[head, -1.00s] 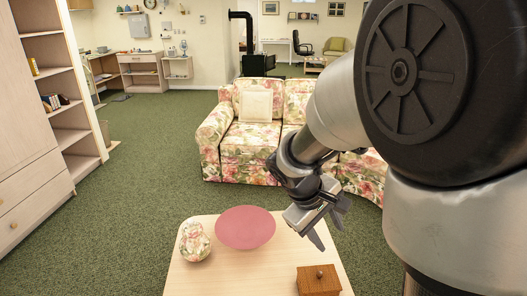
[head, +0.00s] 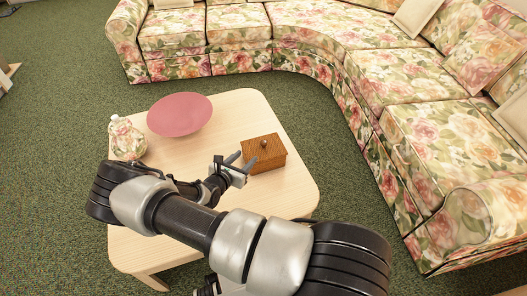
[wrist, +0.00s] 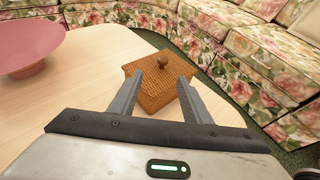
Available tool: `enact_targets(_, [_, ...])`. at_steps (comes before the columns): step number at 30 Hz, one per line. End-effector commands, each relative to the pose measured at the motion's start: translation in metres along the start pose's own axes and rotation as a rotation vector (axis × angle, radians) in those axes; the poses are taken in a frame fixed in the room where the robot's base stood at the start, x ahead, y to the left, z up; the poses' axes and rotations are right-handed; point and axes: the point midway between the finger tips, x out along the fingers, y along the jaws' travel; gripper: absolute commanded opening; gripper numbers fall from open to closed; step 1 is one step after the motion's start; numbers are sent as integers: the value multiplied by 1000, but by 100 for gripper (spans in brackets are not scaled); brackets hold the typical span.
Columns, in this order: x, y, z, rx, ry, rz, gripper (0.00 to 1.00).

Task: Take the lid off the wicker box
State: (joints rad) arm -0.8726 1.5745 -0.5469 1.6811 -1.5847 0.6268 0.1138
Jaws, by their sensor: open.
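The brown wicker box (head: 266,161) stands on the right part of the light wooden table. Its lid (head: 262,147) is on it and has a round knob (head: 264,143) on top. In the wrist view the box's woven lid (wrist: 143,68) and its knob (wrist: 163,63) show ahead of the fingers. My gripper (head: 243,162) is open and empty, just left of the box. In the wrist view the two fingers (wrist: 163,82) are spread and overlap the near part of the box; I cannot tell whether they touch it.
The table (head: 294,196) also bears a pink bowl (head: 180,115) and a floral jar (head: 126,139) on the left. The bowl shows at the left of the wrist view (wrist: 28,45). A floral corner sofa (head: 336,84) runs behind and right of the table, with green carpet between.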

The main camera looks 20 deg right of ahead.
Motion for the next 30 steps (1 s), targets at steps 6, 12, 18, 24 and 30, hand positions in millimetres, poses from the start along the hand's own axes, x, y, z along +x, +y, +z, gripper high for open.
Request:
enact_targets(6, [46, -2, -3, 0, -2, -3, 44])
enact_targets(12, [88, -2, -3, 1, -2, -3, 44])
enact_targets(18, [113, -2, -1, 1, -1, -2, 44])
enact_targets(24, [122, -3, -1, 0, -1, -1, 44])
enact_targets(30, [150, -9, -5, 1, -2, -3, 44])
